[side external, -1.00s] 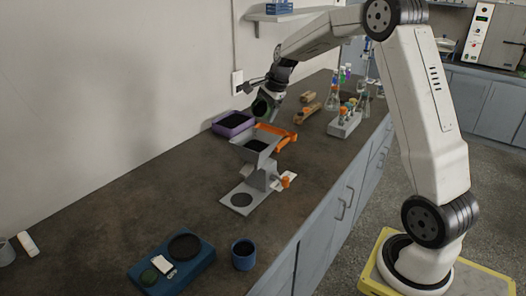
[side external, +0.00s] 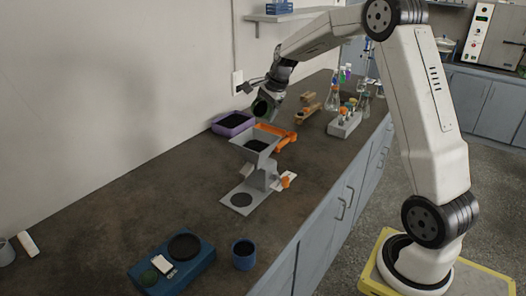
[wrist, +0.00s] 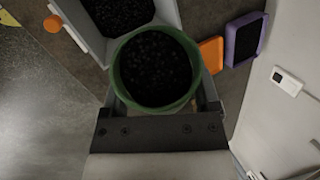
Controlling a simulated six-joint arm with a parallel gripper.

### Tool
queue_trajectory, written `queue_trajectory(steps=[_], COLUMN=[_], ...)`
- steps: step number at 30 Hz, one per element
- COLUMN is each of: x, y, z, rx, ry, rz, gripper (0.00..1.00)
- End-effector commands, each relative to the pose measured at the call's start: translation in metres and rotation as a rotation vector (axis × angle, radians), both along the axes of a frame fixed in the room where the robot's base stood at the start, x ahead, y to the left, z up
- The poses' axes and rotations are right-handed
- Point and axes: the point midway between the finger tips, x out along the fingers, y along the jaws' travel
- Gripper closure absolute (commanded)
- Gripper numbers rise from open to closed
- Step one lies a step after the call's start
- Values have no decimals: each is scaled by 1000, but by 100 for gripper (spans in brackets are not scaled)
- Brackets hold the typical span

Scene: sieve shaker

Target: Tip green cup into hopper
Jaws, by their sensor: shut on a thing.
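My gripper (side external: 271,97) is shut on the green cup (side external: 264,110), with one finger on each side of it. In the wrist view the green cup (wrist: 153,108) shows its round mouth, with dark granules inside. In the side view the cup looks tilted and is held above the far edge of the hopper. The grey hopper (side external: 243,151) stands on the bench, wide end up. It also shows in the wrist view (wrist: 82,22), partly hidden by the cup, with dark granules inside. No granules are seen falling.
A purple tray (side external: 233,131) with dark contents lies behind the hopper. An orange part (side external: 286,142) is beside the hopper. A rack with vials (side external: 345,124) and flasks stand to the right. A blue scale (side external: 172,270) and blue cup (side external: 244,256) are at the front.

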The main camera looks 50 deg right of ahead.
Motion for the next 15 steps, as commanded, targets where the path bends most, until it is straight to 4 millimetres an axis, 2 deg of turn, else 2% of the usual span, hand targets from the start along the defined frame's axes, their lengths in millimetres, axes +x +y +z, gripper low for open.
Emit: queue_trajectory(steps=[7,15], x=[0,0], y=[0,2], z=[1,5], rx=[-11,-105], ry=[0,-1], rz=[1,2], gripper=[86,86])
